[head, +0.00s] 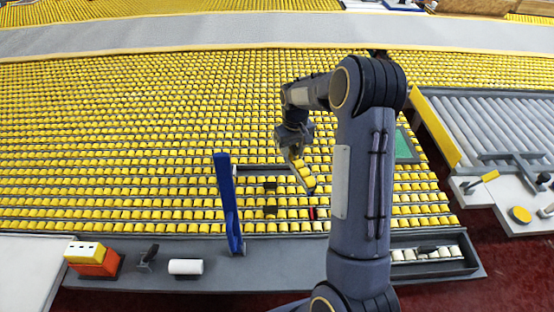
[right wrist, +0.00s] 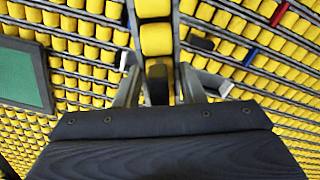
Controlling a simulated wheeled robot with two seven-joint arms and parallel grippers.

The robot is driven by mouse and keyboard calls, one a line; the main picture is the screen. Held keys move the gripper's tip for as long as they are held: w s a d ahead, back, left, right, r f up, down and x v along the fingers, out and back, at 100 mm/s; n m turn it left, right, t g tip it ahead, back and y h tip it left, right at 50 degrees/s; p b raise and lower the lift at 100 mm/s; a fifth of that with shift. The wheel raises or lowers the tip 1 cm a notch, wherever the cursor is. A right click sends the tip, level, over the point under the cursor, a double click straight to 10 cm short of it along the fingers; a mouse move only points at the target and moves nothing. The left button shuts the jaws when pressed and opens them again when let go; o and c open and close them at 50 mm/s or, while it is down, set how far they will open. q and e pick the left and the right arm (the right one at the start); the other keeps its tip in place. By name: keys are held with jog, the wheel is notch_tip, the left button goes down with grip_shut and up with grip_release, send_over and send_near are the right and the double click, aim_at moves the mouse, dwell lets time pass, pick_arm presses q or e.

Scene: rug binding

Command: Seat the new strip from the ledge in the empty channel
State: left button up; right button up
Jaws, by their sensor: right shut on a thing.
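My right gripper (head: 294,150) is shut on a short strip of yellow blocks (head: 305,175), which hangs tilted above the yellow-block bed. In the right wrist view the strip (right wrist: 155,30) runs away from between the two grey fingers, its dark near end between them. Dark gaps (head: 270,188) break the yellow rows just left of and below the held strip; a dark gap (right wrist: 201,42) also shows right of the strip in the wrist view. I cannot tell which is the empty channel. The grey ledge (head: 205,262) runs along the front. My left gripper is out of view.
A blue upright (head: 228,205) with a grey bar (head: 262,169) stands left of the gripper. On the ledge are an orange-and-yellow block (head: 92,260), a white cylinder (head: 185,267) and a dark tray (head: 462,265) with pale blocks. A green panel (head: 404,145) lies right.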

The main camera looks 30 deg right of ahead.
jog(key=w, duration=0.1)
jog(key=w+f, duration=0.1)
jog(key=w, duration=0.1)
jog(key=w+f, duration=0.1)
jog(key=shift+w+d+f, duration=0.15)
jog(key=shift+w+f, duration=0.05)
jog(key=shift+w, duration=0.2)
jog(key=w+f+b, duration=0.1)
jog(key=f, duration=0.2)
jog(key=w+f+b, duration=0.1)
jog(key=w+f, duration=0.1)
jog(key=w+f+b, duration=0.1)
jog(key=f, duration=0.2)
jog(key=shift+w+d+f+b, duration=0.1)
jog(key=shift+w+f+b, duration=0.05)
jog(key=shift+f+b, duration=0.25)
jog(key=shift+r, duration=0.15)
jog(key=shift+f+b, duration=0.45)
jog(key=shift+f, duration=0.15)
jog(key=o, duration=1.2)
jog(key=shift+c, duration=0.2)
